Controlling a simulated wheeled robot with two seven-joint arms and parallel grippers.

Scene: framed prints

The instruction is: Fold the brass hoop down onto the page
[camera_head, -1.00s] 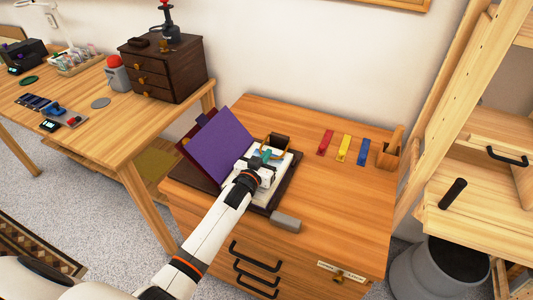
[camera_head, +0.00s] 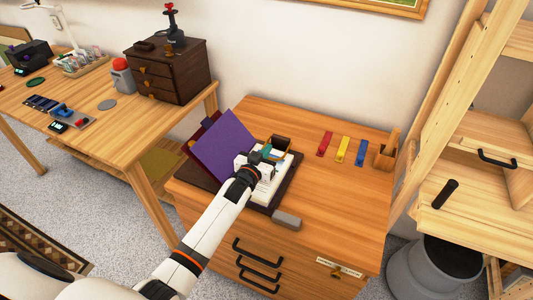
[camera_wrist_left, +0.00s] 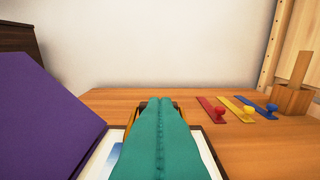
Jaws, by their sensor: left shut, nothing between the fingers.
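An open book or album lies on the wooden drawer cabinet, its purple cover (camera_head: 226,148) raised at the left and its white page (camera_head: 274,184) at the right. The brass hoop (camera_head: 268,141) shows only in part at the page's far end, beside a dark block (camera_head: 283,143). Its exact tilt is hard to tell. My left gripper (camera_head: 266,153) is shut and empty over the page, its teal fingertips close in front of the hoop. In the wrist view the shut fingers (camera_wrist_left: 160,103) hide most of the hoop; whether they touch it cannot be told. My right gripper is not in view.
Red (camera_head: 325,144), yellow (camera_head: 343,149) and blue (camera_head: 361,152) tabs lie right of the book, near a wooden holder (camera_head: 386,156). A grey block (camera_head: 287,220) sits by the front edge.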

